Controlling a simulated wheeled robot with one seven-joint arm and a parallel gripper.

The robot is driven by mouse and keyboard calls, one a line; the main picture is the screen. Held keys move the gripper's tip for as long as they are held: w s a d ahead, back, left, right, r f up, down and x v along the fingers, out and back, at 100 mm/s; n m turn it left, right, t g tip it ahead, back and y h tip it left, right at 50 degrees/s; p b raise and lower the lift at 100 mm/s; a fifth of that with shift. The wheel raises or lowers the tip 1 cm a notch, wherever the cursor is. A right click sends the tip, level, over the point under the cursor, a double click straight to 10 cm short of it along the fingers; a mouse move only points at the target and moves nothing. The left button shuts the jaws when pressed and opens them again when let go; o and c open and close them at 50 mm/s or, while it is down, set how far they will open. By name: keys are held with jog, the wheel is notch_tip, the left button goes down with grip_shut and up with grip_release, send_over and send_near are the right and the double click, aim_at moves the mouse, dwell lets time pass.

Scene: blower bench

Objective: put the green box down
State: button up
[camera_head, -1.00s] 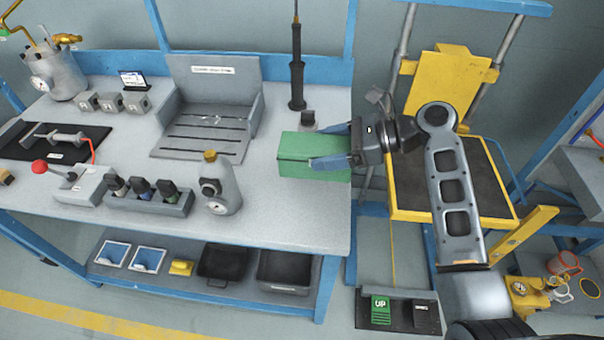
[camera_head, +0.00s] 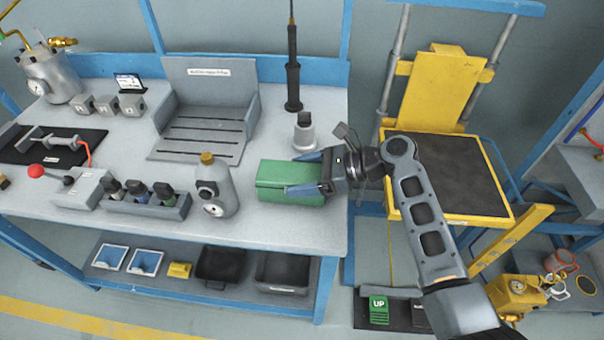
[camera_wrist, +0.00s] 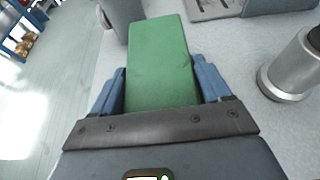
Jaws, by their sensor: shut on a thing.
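The green box (camera_head: 285,183) is at the right part of the grey bench top (camera_head: 265,228), low over it or on it. I cannot tell whether its underside touches the bench. My gripper (camera_head: 305,174) is shut on the near-right end of the box, with a blue finger on each side. In the wrist view the green box (camera_wrist: 160,62) lies between the two blue fingers and points away from my gripper (camera_wrist: 162,88).
A grey metal cylinder (camera_head: 304,132) stands close behind the box. A grey bottle with a gauge (camera_head: 215,190) stands just left of it. A slotted grey tray (camera_head: 200,132) is behind left. The yellow lift platform (camera_head: 450,175) is to the right. Bare bench lies in front.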

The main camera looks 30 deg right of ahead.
jog(key=o, duration=1.6)
jog(key=shift+f, duration=0.1)
jog(key=v, duration=1.2)
jog(key=shift+r, duration=0.2)
